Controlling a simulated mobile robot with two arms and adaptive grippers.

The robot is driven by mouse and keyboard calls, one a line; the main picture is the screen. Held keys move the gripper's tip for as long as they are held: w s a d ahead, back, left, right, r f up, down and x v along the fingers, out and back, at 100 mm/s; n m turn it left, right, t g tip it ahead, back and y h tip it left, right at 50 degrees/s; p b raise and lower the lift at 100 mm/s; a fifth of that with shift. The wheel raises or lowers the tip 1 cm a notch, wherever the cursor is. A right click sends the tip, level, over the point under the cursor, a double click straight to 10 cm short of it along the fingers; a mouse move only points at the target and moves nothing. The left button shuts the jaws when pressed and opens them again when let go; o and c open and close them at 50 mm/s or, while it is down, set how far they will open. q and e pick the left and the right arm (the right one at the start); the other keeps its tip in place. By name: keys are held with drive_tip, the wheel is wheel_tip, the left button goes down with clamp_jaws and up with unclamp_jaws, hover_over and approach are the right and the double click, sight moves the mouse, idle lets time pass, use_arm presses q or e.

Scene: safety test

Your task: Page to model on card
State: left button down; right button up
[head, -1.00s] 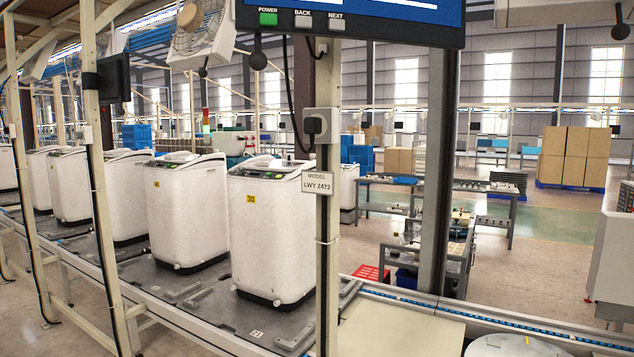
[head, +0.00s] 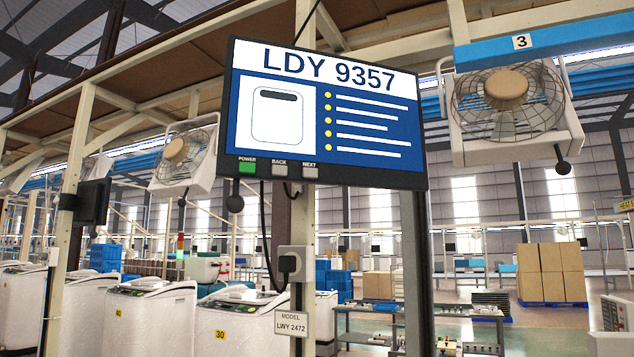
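A monitor (head: 325,112) hangs from the overhead frame in the middle of the head view. Its lit screen reads "LDY 9357" above a washer drawing and several text lines. Below the screen are a green POWER button (head: 247,168), a grey BACK button (head: 279,170) and a grey NEXT button (head: 310,172). A white model card (head: 291,324) on the post below reads "MODEL LWY 2472". The card and the screen show different models. Neither of my grippers is in view.
A socket with a black plug (head: 290,263) is on the post above the card. Fans (head: 507,103) hang on both sides of the monitor. White washers (head: 238,322) stand in a row at lower left. Stacked cartons (head: 550,272) stand far right.

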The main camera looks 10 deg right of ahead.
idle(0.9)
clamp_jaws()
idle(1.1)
